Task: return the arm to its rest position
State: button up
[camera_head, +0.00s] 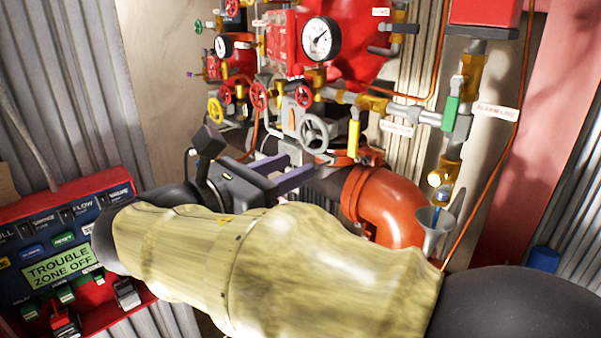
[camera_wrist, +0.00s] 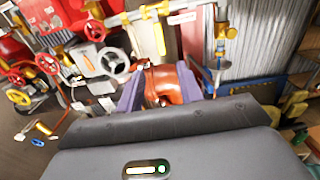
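My gripper (camera_head: 284,170) has two purple fingers and is near the middle of the head view, in front of the riser's valves and pipes. In the wrist view my gripper (camera_wrist: 160,78) has its fingers spread apart, with nothing held between them. The orange-red pipe elbow (camera_wrist: 168,84) shows through the gap, beyond the fingers. My arm crosses the lower part of the head view in a yellowish sleeve and hides what is behind it.
The orange pipe elbow (camera_head: 392,208) and a grey funnel (camera_head: 437,228) are close to the arm's right part. A grey handwheel (camera_head: 314,133) is just above the gripper. The red alarm panel (camera_head: 62,255) stands at lower left, partly behind the arm.

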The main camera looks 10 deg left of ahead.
dwell(0.3)
jog(key=w+d+f+m+g+y, duration=0.1)
jog(key=w+d+f+m+g, duration=0.25)
jog(key=d+f, duration=0.5)
jog(key=w+d+f+m+g+y, duration=0.15)
jog(key=d+f+m+g, duration=0.35)
jog(key=f, duration=0.6)
jog(key=s+d+f+m+g+y, duration=0.2)
jog(key=s+d+f+m+y, duration=0.1)
jog(key=d+f+m, duration=0.4)
jog(key=s+d+f+m+g+y, duration=0.2)
jog(key=s+d+f+m+y, duration=0.2)
jog(key=m, duration=1)
jog(key=shift+s+d+f, duration=0.5)
jog(key=shift+d+f, duration=1.1)
jog(key=shift+f, duration=1.15)
